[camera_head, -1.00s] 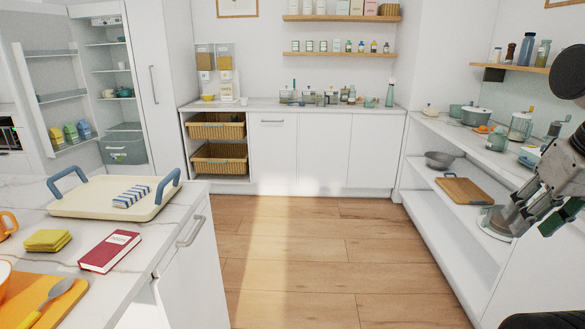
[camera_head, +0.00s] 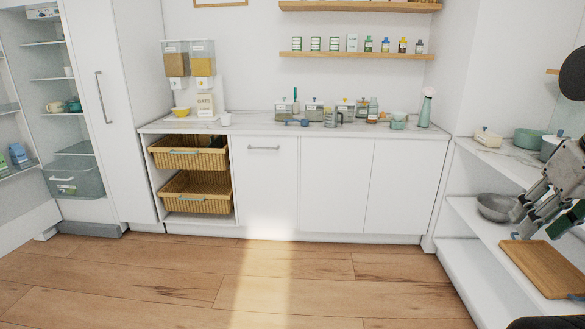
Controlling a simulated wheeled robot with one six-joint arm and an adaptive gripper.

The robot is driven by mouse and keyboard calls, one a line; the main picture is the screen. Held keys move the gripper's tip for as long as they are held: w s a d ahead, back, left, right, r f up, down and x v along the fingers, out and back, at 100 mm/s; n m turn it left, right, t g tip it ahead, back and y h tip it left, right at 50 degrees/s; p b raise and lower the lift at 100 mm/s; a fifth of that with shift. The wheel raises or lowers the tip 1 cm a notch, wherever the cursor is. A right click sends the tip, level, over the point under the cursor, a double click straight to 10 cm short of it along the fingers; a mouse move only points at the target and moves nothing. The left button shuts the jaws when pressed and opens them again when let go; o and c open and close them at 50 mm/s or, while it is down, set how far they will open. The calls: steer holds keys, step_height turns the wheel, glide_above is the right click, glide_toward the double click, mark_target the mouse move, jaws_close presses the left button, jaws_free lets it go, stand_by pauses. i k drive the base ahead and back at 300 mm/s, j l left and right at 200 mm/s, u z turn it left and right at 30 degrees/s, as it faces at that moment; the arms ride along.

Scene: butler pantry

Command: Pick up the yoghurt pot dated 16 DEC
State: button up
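No yoghurt pot with a readable 16 DEC date shows in the head view. The fridge (camera_head: 62,130) stands open at the left. My gripper (camera_head: 518,222) is at the right edge, angled down and left in front of the side shelves. Its fingertips look apart, with nothing seen between them. It is far from the fridge.
The back counter (camera_head: 250,122) carries jars and dispensers. A metal bowl (camera_head: 495,207) and wooden board (camera_head: 545,268) lie on the right shelves. The wooden floor (camera_head: 190,285) is clear.

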mark_target(225, 118)
steer(key=i+u, duration=0.15)
steer(key=i, duration=0.5)
steer(key=i+l+u, duration=0.1)
steer(key=i, duration=0.6)
steer(key=i+l+u, duration=0.15)
steer(key=i, duration=0.5)
steer(key=i+j+u, duration=0.1)
steer(key=i+u, duration=0.3)
steer(key=i, duration=0.25)
steer(key=i+l+u, duration=0.1)
steer(key=i+u, duration=0.3)
steer(key=i, duration=1.3)
steer(key=l+z, duration=0.05)
